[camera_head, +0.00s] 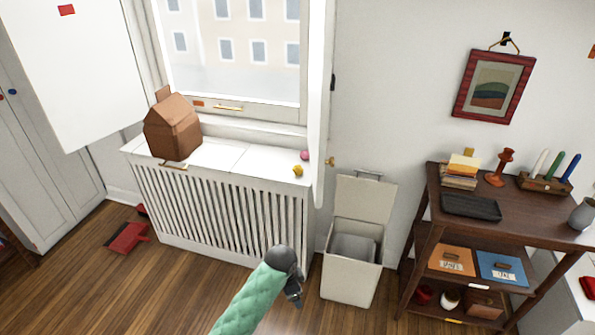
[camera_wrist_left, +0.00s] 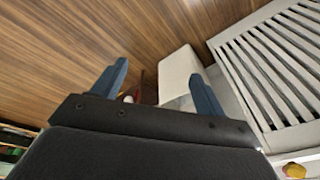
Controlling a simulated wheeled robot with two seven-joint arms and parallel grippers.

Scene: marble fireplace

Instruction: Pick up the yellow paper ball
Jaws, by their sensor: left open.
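The yellow paper ball (camera_head: 297,171) lies on the right end of the white radiator cover's top, just in front of a pink ball. In the left wrist view a yellow ball (camera_wrist_left: 293,171) shows at the bottom right corner, partly cut off by the frame edge. My left gripper (camera_head: 295,299) is low in front of the radiator cover, between it and the bin, well apart from the ball. In the wrist view its two blue fingers (camera_wrist_left: 160,84) are spread, with nothing between them. My right gripper is not in view.
The radiator cover (camera_head: 215,161) also bears a brown house-shaped box (camera_head: 172,128) and the pink ball (camera_head: 305,154). An open window pane stands close behind the balls. A lidded white bin (camera_head: 349,278) is open at right, beside a dark wooden shelf (camera_head: 420,225).

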